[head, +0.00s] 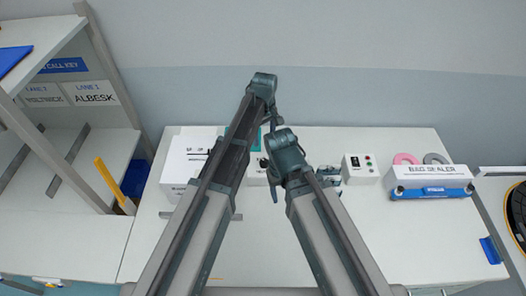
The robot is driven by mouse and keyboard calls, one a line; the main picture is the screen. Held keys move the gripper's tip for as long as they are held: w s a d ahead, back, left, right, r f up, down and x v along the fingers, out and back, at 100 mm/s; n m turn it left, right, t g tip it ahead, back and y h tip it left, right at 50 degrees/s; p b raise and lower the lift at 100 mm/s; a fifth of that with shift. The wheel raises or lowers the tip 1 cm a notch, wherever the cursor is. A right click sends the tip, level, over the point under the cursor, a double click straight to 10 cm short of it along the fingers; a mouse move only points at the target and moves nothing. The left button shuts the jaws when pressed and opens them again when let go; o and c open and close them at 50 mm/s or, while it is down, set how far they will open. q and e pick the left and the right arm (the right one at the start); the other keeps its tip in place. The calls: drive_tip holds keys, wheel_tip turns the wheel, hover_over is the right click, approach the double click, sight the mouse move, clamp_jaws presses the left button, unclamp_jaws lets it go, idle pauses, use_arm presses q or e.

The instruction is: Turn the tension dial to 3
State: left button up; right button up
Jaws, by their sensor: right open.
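A small white box with a dark round knob (264,162) shows in the gap between my two arms, on the white table. It looks like the tension dial, but the arms cover part of it and I cannot read its marks or setting. My right gripper (329,176) is open, to the right of the knob and apart from it in the picture. It is partly behind my right arm. My left arm rises past the left of the knob, and its gripper is not visible.
A white control box (360,169) with red and green buttons stands right of my right gripper. Further right is the bag sealer (432,182), with pink and grey rings behind it. A white box (188,163) stands left. Shelves (75,150) stand at far left.

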sight(264, 160)
use_arm(q)
drive_tip(key=shift+s, duration=0.15)
wheel_tip(264, 160, down, 14)
drive_tip(key=b, duration=1.4)
drive_tip(key=shift+r, duration=0.1)
clamp_jaws()
